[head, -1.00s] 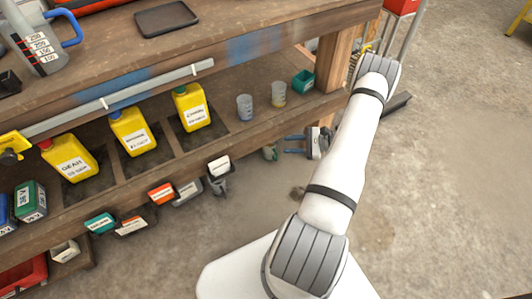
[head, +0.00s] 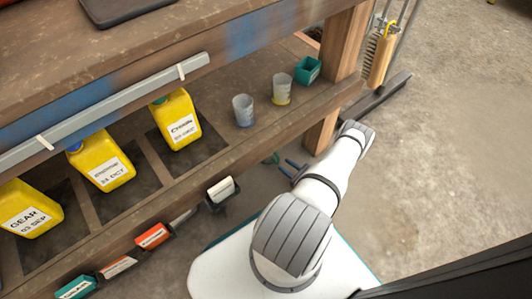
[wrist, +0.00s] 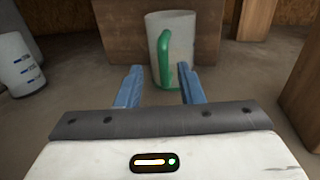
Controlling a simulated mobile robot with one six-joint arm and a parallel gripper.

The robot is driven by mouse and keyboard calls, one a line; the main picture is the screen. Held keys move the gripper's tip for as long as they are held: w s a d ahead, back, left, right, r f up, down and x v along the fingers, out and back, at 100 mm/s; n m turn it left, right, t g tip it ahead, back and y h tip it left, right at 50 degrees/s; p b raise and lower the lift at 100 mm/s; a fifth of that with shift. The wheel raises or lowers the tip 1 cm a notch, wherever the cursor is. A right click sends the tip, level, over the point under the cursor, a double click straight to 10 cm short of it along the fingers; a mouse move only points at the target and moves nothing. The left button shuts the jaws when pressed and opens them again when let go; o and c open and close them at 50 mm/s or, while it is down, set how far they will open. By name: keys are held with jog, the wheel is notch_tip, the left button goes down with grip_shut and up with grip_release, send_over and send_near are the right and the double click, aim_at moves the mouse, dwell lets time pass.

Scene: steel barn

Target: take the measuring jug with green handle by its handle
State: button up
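The measuring jug with green handle (wrist: 157,43) stands upright in the wrist view, straight ahead of my gripper, its green handle (wrist: 166,60) turned toward me. My gripper (wrist: 160,76) is open, its two blue fingers apart, with the handle showing between and beyond the fingertips. I cannot tell whether the fingertips are level with the handle; nothing is held. In the head view the fingers are hidden behind my arm and the bench; bits of blue (head: 292,165) and green (head: 271,159) show low under the shelf edge.
A pale container with blue marks (wrist: 18,63) stands at the left in the wrist view. A wooden post (wrist: 300,92) rises at the right. In the head view, yellow cans (head: 179,119) and two small cups (head: 243,110) stand on the shelf above. A broom head (head: 378,58) is right of the bench leg.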

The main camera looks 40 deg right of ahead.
aim_at(278, 159)
jog(key=b+x, duration=0.1)
jog(key=x, duration=0.1)
jog(key=b+x, duration=0.1)
jog(key=x, duration=0.1)
jog(key=shift+w+d+f, duration=0.1)
jog(key=shift+w+f, duration=0.1)
jog(key=shift+w, duration=0.2)
jog(key=shift+w+r, duration=0.1)
jog(key=shift+w, duration=0.2)
grip_shut()
